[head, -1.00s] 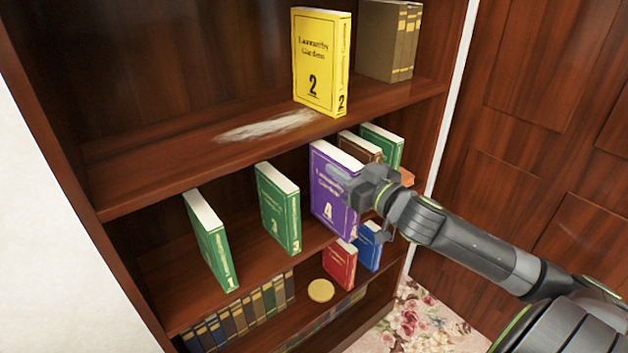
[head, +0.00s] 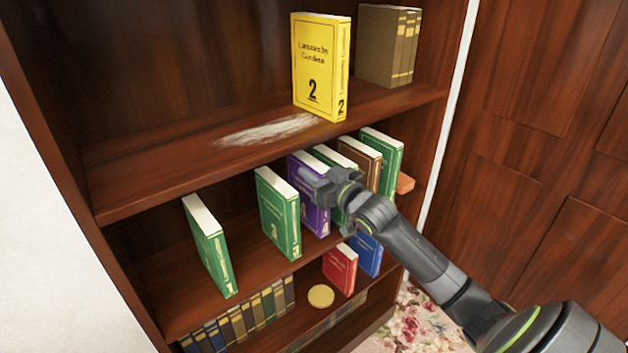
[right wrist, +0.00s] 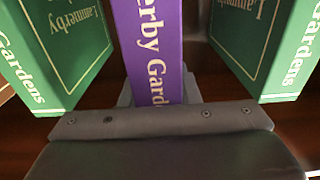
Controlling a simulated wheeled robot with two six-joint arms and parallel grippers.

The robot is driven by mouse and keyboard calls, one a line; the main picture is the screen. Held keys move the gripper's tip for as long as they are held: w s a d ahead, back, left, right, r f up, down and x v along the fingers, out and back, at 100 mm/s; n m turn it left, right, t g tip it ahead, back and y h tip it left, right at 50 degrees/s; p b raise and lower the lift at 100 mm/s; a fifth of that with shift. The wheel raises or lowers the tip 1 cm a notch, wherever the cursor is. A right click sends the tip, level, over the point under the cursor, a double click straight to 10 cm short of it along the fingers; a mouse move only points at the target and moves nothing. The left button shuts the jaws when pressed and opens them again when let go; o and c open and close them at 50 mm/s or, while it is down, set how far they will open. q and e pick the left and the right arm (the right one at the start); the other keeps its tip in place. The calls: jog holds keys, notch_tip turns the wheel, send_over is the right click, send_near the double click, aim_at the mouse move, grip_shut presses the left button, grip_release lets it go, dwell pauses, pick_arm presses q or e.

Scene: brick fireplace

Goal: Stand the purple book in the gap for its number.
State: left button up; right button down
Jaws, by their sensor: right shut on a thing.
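The purple book (head: 312,208) stands roughly upright on the middle shelf level, between the green book marked 3 (head: 279,212) and another green book (head: 336,157) to its right. My right gripper (head: 318,180) is shut on the purple book from the front. In the right wrist view, the purple spine (right wrist: 150,50) is between the fingers, with a green book on the left (right wrist: 65,45) and one on the right (right wrist: 265,45), both apart from it. Whether its foot touches the shelf cannot be told. The left gripper is not in view.
A green book marked 1 (head: 210,245) stands at the left, with a wide space before book 3. A brown book (head: 362,160) and a green book (head: 383,160) stand at the right. A yellow book marked 2 (head: 320,65) is on the shelf above. Red (head: 340,268) and blue (head: 369,255) books are below.

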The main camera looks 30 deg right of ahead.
jog(key=shift+w+f, duration=0.2)
jog(key=shift+f, duration=0.95)
jog(key=shift+f, duration=0.2)
jog(key=c, duration=1.1)
grip_release()
jog(key=s, duration=0.4)
jog(key=s+p, duration=0.1)
jog(key=s, duration=0.3)
jog(key=s+d+p, duration=0.1)
jog(key=s, duration=0.3)
jog(key=shift+r, duration=0.15)
